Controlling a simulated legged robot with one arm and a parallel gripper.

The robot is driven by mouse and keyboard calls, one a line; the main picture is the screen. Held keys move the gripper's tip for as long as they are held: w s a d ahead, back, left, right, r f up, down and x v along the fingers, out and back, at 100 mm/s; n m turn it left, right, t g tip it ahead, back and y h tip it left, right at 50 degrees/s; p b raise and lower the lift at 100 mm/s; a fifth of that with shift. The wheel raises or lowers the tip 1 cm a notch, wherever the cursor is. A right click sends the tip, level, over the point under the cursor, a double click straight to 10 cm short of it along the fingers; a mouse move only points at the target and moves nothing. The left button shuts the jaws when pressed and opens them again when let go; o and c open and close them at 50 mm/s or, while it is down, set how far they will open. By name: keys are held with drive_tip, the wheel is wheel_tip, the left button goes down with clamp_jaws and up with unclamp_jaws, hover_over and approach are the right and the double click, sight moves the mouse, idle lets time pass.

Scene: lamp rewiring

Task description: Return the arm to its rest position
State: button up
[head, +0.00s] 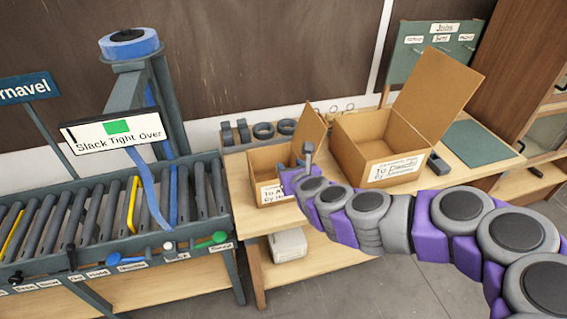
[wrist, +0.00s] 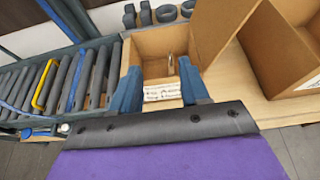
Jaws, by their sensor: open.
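My purple and grey arm (head: 365,212) stretches from the lower right across the front of the wooden bench. My gripper (head: 307,152) is at its far end, over the small open cardboard box. In the wrist view my gripper (wrist: 162,80) has its two blue fingers apart, with nothing between them. The small box (wrist: 152,54) lies beyond the fingers, its flap raised. A small thin metallic object (wrist: 171,62) shows inside it. The box's label (head: 270,192) is partly hidden by my arm in the head view.
A larger open box (head: 352,150) stands right of the small one on the bench (head: 243,222). Dark rings and clips (head: 263,130) lie behind. A roller conveyor (head: 95,212) with a sign (head: 118,132) is at left. A pale container (head: 288,244) sits below. Grey floor shows at front.

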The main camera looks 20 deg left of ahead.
drive_tip(key=s+d+r+n+g+y, duration=0.2)
drive_tip(key=s+r+n+g, duration=0.35)
drive_tip(key=s+n, duration=0.85)
drive_tip(key=s+d+f+n+g+h, duration=0.2)
drive_tip(key=s+d+n+g+h, duration=0.2)
drive_tip(key=s+d+n, duration=0.3)
drive_tip(key=s+d+f+n+g+h, duration=0.2)
drive_tip(key=s+d+n+h, duration=0.3)
drive_tip(key=s+d, duration=1.2)
drive_tip(key=d+n+g, duration=0.1)
drive_tip(key=d+n, duration=0.2)
drive_tip(key=shift+s+g, duration=0.25)
drive_tip(key=shift+g, duration=0.1)
drive_tip(key=shift+w+f+n, duration=0.1)
drive_tip(key=shift+f+n, duration=0.05)
drive_tip(key=shift+n, duration=0.15)
